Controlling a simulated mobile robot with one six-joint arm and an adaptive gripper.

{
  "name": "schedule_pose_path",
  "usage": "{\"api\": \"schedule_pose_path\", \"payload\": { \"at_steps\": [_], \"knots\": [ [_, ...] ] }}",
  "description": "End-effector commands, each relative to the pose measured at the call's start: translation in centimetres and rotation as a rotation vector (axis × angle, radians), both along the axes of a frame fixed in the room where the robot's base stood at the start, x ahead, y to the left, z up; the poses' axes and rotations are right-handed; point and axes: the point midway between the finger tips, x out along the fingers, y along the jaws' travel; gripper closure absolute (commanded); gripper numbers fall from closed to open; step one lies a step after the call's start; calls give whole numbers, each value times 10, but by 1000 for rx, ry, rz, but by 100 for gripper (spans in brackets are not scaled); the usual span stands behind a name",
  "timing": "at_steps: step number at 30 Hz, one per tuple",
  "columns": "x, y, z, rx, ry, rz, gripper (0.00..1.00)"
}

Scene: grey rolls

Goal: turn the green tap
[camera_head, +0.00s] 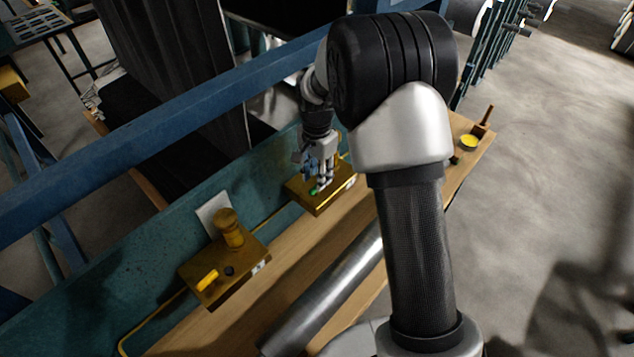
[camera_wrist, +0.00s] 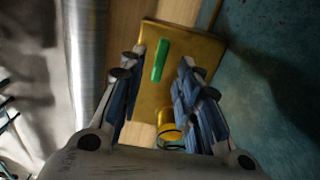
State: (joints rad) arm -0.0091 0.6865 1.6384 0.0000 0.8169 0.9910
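The green tap (camera_wrist: 160,60) is a narrow green bar handle on a brass-coloured plate (camera_wrist: 185,45). In the wrist view it lies between my fingers' lines, just beyond the tips, and nearly upright in the picture. My gripper (camera_wrist: 158,68) is open, with blue-padded fingers on either side and nothing between them. In the head view my gripper (camera_head: 319,182) hangs over the brass box (camera_head: 322,205), and a bit of the green handle (camera_head: 314,193) shows beside the fingers. Whether the fingers touch the handle cannot be told.
A second brass box (camera_head: 220,285) with a yellow handle (camera_head: 207,280) and a brass knob (camera_head: 229,228) sits at the left. A grey metal roll (camera_head: 330,295) lies along the wooden bench. A teal wall (camera_wrist: 265,90) stands close beside the plate. A yellow round item (camera_head: 468,141) lies at the far end.

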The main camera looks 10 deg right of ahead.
Motion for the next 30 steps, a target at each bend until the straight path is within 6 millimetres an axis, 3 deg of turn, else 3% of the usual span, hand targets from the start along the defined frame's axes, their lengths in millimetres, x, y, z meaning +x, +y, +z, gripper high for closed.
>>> {"api": "schedule_pose_path", "payload": {
  "at_steps": [6, 18, 30],
  "knots": [
    [-1, 0, -28, 0, 2, 0, 69],
    [0, 0, -34, 0, 0, 0, 70],
    [0, 0, -34, 0, 0, 0, 96]
  ]
}}
